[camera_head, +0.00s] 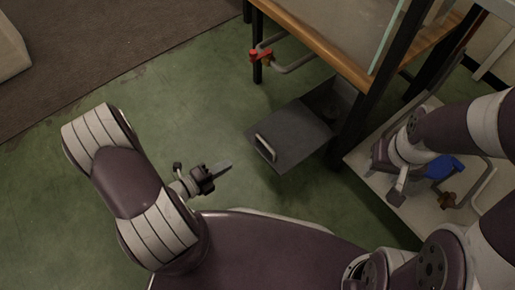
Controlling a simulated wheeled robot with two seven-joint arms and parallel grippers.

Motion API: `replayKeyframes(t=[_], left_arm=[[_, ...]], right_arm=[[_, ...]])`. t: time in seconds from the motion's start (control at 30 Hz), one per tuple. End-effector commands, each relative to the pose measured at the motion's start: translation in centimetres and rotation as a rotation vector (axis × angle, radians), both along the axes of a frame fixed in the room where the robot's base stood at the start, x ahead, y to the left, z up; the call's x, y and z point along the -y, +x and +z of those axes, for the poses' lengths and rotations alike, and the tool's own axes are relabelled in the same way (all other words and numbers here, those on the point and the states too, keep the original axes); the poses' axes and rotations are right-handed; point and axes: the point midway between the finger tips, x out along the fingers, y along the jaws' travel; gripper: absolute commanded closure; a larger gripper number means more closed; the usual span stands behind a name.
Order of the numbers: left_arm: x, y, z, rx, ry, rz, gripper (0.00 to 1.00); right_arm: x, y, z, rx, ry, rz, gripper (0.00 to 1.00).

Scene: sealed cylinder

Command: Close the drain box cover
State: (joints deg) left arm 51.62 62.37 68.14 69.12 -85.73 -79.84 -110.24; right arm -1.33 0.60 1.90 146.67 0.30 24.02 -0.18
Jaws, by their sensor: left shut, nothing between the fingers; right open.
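The drain box (341,98) is a grey metal box under the table, with a dark opening visible inside. Its cover (290,132) is a flat grey plate extending out from the box toward me, so the box stands open. A pale bar handle (265,148) is on the cover's near-left edge. My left gripper (224,168) is shut and empty, left of the handle and apart from it, pointing right. My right gripper (396,192) is on the right, over the pale platform, away from the cover. Its fingers are small and partly hidden, but it is open.
A wooden-edged table (318,45) with dark legs stands over the box. A red-handled valve (262,55) and pipe are by its left leg. Green floor (190,115) left of the cover is clear.

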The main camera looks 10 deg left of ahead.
Motion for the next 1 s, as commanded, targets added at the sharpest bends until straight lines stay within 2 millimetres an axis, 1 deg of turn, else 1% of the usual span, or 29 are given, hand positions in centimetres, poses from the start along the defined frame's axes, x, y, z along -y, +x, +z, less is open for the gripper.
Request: replayKeyframes(t=[0.03,0.23,0.4,0.6,0.77,1.0], left_arm=[[0.5,0.5,-0.6,-0.002,0.0,-0.007,1.0],[3.1,3.7,-1.7,-0.003,0.001,-0.009,1.0],[5.3,6.6,-2.4,-0.004,0.0,-0.007,1.0],[7.2,9.1,-2.9,-0.003,0.0,-0.004,1.0],[7.8,10.0,-2.8,-0.006,-0.001,0.001,1.0],[7.9,10.2,-2.7,-0.006,-0.001,0.002,1.0]], right_arm=[[0.0,0.0,-0.7,0.0,0.0,0.0,0.51],[0.0,0.0,-2.9,-0.001,0.0,0.0,0.51],[0.0,0.0,-4.7,-0.001,0.0,0.0,0.51],[0.0,0.0,-6.6,-0.001,0.0,0.0,0.51],[0.0,0.0,-7.1,-0.001,0.0,0.0,0.51],[0.0,0.0,-7.0,0.0,0.0,0.0,0.51]])
